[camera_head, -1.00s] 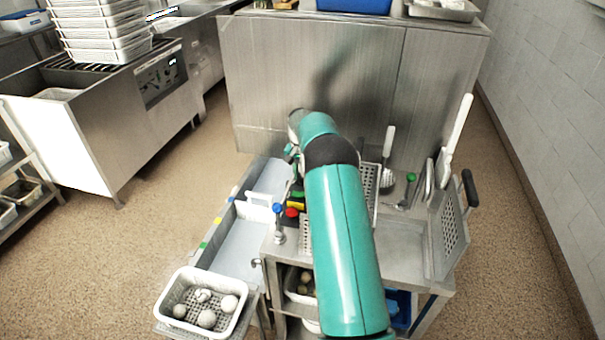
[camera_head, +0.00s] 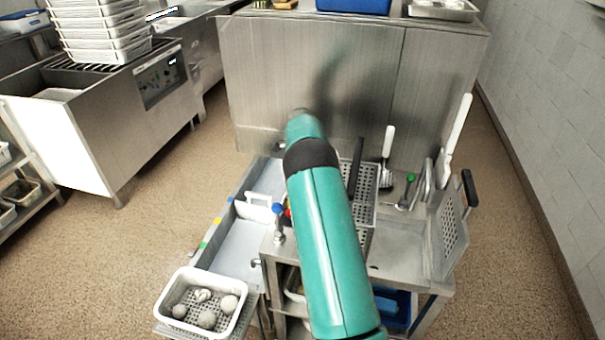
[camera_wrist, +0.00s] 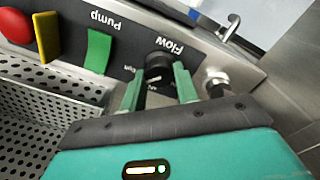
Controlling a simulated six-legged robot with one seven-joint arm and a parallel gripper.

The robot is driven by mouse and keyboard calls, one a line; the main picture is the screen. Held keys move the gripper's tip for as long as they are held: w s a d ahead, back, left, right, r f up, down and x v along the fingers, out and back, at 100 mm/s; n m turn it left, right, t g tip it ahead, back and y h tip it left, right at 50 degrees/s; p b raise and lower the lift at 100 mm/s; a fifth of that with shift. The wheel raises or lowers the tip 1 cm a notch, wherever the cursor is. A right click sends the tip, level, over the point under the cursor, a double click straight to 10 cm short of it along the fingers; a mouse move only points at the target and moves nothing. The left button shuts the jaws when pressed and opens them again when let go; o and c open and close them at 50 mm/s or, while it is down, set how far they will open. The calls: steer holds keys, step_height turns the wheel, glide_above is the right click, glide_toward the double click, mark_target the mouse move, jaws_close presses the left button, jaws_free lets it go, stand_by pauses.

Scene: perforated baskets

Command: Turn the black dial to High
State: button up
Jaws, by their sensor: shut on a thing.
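The black dial (camera_wrist: 158,66) is on a metal panel in the wrist view, by the upside-down word "Flow". Small markings sit beside it; one at its left seems to read "High". A white line shows on the dial's near side, but I cannot tell its exact setting. My gripper (camera_wrist: 160,80) has one green finger on each side of the dial and is shut on it. In the head view my arm hides the dial and the gripper.
On the same panel are a green lever (camera_wrist: 97,50) under "Pump", a yellow lever (camera_wrist: 47,36) and a red knob (camera_wrist: 14,25). A metal fitting (camera_wrist: 216,82) stands just right of the dial. A white basket with balls (camera_head: 178,290) sits at front left.

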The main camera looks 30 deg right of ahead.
steer(key=shift+m, duration=1.4)
steer(key=o, duration=1)
steer(key=shift+f, duration=0.1)
steer(key=shift+c, duration=0.2)
step_height(320, 180, up, 14)
steer(key=shift+w+d, duration=0.1)
